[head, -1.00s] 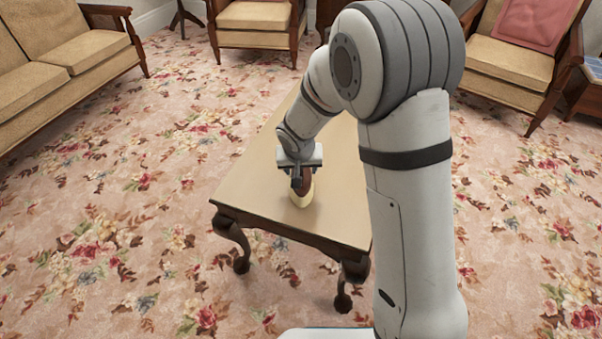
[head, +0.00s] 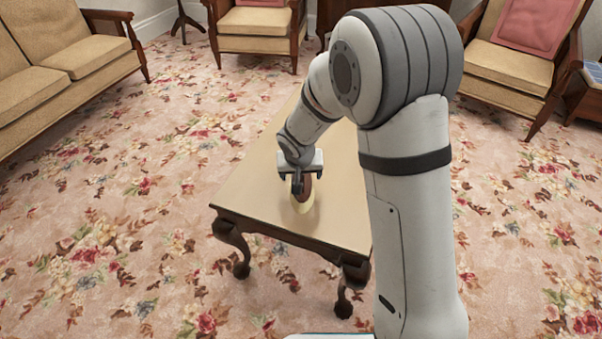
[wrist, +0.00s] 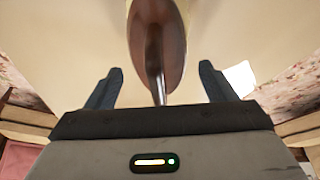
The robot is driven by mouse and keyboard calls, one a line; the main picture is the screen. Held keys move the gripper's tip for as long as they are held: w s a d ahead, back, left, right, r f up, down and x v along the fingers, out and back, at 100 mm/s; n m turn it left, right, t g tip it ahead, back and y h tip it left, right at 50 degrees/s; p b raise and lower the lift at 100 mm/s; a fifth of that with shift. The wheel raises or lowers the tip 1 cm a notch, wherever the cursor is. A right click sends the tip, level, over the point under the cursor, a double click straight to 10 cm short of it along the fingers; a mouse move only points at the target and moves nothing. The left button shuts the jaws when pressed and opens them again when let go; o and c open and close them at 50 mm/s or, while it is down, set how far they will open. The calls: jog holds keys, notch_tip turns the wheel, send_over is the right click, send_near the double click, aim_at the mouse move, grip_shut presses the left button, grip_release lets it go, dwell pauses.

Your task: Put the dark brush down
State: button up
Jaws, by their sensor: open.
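The dark brush (head: 307,186) has a glossy reddish-brown body and a pale side. In the head view it is at the tabletop, toward the near end of the wooden table (head: 252,195). My gripper (head: 297,186) is low over the table, right at the brush, and hides part of it. In the wrist view the brush (wrist: 158,45) points its narrow end between my two fingers. The gripper (wrist: 161,72) is open, with a gap on each side of that narrow end. The brush's contact with the tabletop is hard to make out.
The tabletop is otherwise bare where it shows; my arm covers its right side. The table's near edge (head: 290,232) is close to the brush. A sofa (head: 60,65) and armchairs (head: 255,28) (head: 515,60) stand back on the flowered carpet (head: 120,220).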

jog(key=p+v, duration=0.4)
jog(key=v, duration=0.8)
jog(key=s+d+r+g, duration=0.1)
jog(key=s+d+r, duration=0.2)
jog(key=s+d, duration=0.5)
jog(key=s+d+r+g, duration=0.2)
jog(key=s+d, duration=0.6)
jog(key=s, duration=0.5)
jog(key=shift+d+r+m, duration=0.3)
jog(key=shift+d+r, duration=0.1)
jog(key=shift+r, duration=0.35)
jog(key=shift+s, duration=0.1)
